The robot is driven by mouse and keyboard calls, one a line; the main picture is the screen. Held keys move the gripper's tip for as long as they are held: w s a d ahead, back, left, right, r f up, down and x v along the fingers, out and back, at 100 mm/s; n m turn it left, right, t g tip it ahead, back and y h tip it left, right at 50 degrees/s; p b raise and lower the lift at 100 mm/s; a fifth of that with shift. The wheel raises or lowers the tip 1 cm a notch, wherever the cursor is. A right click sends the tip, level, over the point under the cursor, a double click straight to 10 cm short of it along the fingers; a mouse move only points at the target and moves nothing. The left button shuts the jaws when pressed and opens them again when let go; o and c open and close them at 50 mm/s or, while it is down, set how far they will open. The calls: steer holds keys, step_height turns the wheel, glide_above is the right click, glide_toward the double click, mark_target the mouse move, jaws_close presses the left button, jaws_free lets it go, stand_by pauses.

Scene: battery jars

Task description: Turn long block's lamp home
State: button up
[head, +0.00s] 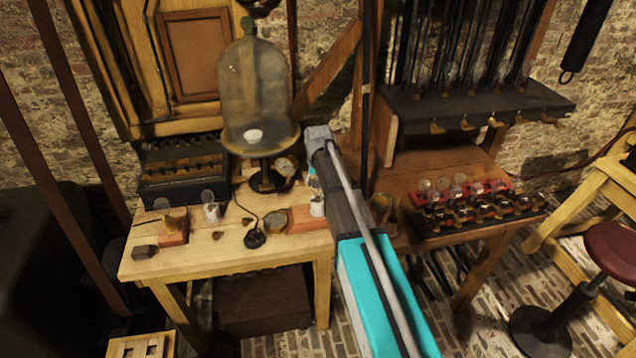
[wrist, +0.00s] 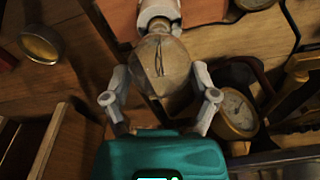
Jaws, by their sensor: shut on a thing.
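The lamp is a clear glass bulb (wrist: 163,68) with a filament visible inside, in the middle of the wrist view. Its neck meets a pale socket (wrist: 158,12), which stands on a reddish wooden block, the long block (head: 305,219). My gripper (wrist: 163,82) is shut on the bulb, one finger on each side of the glass. In the head view the pale socket (head: 317,207) shows at the table's right end, beside my arm. My arm hides part of the bulb and the gripper's fingers there. I cannot tell how far the lamp is screwed in.
A round gauge (wrist: 236,112) sits close to the right finger. A glass bell jar (head: 255,95) stands behind, left of my arm. A smaller block (head: 174,228) is at left on the table (head: 215,255). A red rack of bulbs (head: 470,200) is at right.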

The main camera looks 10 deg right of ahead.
stand_by(0.3)
steer(key=o, duration=1.1)
steer(key=shift+o, duration=0.2)
steer(key=shift+n, duration=0.3)
